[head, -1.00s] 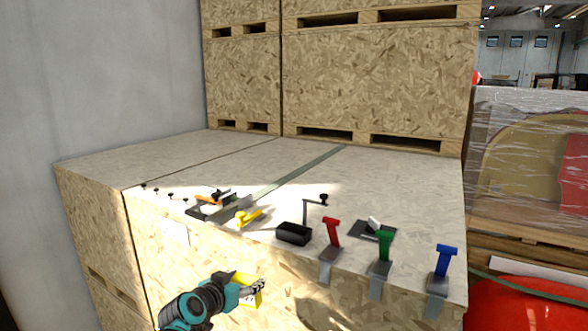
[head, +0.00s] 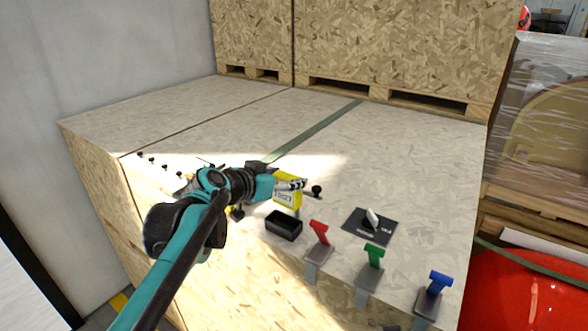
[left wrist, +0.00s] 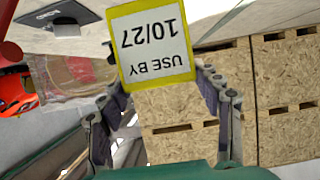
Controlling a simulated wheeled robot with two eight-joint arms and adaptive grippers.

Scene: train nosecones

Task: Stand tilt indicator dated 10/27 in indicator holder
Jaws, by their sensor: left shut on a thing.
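The tilt indicator (head: 287,198) is a yellow-framed card. In the left wrist view the card (left wrist: 153,45) reads "USE BY 10/27", upside down in the picture. My left gripper (head: 291,184) is shut on it, with a finger at each side edge in the left wrist view (left wrist: 163,88). It holds the card above the crate top, just behind a small open black box (head: 284,226). I cannot tell for sure whether this box is the indicator holder. It looks empty. My right gripper is not in view.
Red (head: 319,234), green (head: 374,256) and blue (head: 438,283) handled clamps stand along the crate's front edge. A dark plate (head: 357,229) with a white piece lies behind them. Small black knobs (head: 152,160) line the left. The back of the crate top (head: 400,150) is clear.

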